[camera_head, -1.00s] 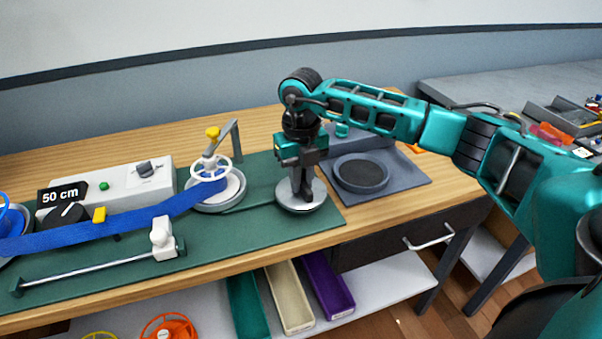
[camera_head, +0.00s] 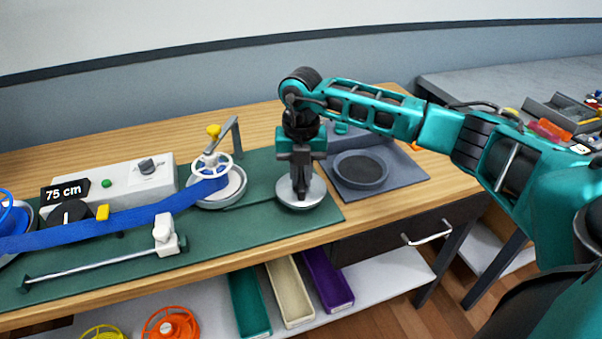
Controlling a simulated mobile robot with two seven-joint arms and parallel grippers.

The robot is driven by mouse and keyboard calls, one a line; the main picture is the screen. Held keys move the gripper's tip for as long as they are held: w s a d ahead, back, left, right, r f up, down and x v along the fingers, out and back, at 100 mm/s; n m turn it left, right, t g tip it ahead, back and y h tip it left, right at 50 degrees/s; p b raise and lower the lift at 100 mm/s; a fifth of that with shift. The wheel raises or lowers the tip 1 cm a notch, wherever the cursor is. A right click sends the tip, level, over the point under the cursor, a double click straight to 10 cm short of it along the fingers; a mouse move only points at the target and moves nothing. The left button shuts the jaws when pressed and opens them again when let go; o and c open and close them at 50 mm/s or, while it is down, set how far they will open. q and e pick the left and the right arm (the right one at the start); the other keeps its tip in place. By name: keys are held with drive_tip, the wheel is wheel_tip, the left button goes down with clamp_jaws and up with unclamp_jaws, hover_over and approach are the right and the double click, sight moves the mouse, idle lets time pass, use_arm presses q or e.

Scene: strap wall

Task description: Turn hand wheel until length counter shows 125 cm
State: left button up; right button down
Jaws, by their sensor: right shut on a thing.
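The length counter (camera_head: 65,191) on the pale machine box reads 75 cm. The hand wheel (camera_head: 301,196) is a grey metal disc at the right end of the green mat. My right gripper (camera_head: 300,192) points straight down over its middle, shut on a part of the hand wheel that the fingers mostly hide. The blue strap (camera_head: 120,222) runs from a blue reel (camera_head: 12,218) at the left edge to a white spool (camera_head: 212,170) left of the hand wheel. My left gripper is not in view.
A grey scale-like device with a round dark plate (camera_head: 360,170) stands close right of the hand wheel. A metal rod with a white slider (camera_head: 166,236) lies along the mat's front. Bins (camera_head: 290,292) and an orange reel (camera_head: 170,326) are on the shelf below.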

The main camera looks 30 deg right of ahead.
sight(301, 176)
drive_tip(key=c, duration=1.1)
unclamp_jaws()
wheel_tip(301, 176, up, 13)
